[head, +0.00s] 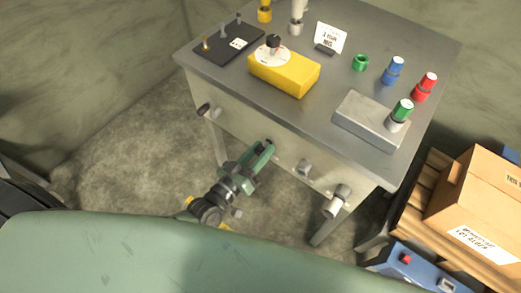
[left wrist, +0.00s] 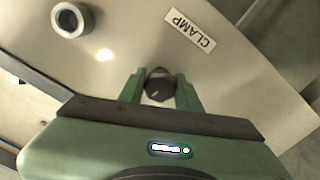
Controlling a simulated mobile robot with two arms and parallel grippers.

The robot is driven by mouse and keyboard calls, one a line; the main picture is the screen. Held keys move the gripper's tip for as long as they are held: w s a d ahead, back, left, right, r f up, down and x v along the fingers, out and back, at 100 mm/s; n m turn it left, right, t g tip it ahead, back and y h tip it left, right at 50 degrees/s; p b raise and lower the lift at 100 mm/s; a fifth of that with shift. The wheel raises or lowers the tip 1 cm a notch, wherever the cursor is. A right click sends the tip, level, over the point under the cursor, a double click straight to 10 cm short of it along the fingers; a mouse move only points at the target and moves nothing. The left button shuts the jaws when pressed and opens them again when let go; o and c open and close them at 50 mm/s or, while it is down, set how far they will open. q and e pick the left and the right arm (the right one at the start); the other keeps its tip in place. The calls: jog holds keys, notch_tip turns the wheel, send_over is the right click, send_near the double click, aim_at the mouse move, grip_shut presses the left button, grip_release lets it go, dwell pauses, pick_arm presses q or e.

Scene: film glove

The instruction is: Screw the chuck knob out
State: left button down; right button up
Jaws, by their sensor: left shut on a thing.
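My left gripper (head: 264,157), with green fingers, reaches up to the front panel (head: 245,124) of a grey workbench. A tilted label reading CLAMP (left wrist: 188,30) is on the panel near this knob. In the head view the gripper hides the held knob. Other panel fittings are a dark knob (head: 206,110) at the left, a grey knob (head: 304,166) and a pale cylinder (head: 336,202) at the right. I cannot tell which is the chuck knob.
On the bench top are a yellow box (head: 284,73) with a dial, a black board (head: 230,43), a grey block (head: 365,125) and several coloured cylinders. A cardboard box (head: 480,205) on a pallet and a blue case (head: 415,268) stand at the right. Floor at left is clear.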

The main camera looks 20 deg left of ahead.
pick_arm(q)
jog(key=shift+n, duration=1.2)
jog(key=c, duration=1)
grip_release()
jog(key=shift+s, duration=0.1)
jog(key=v, duration=0.7)
jog(key=shift+s+a+b, duration=0.15)
jog(key=shift+s+b, duration=0.1)
jog(key=shift+b, duration=0.2)
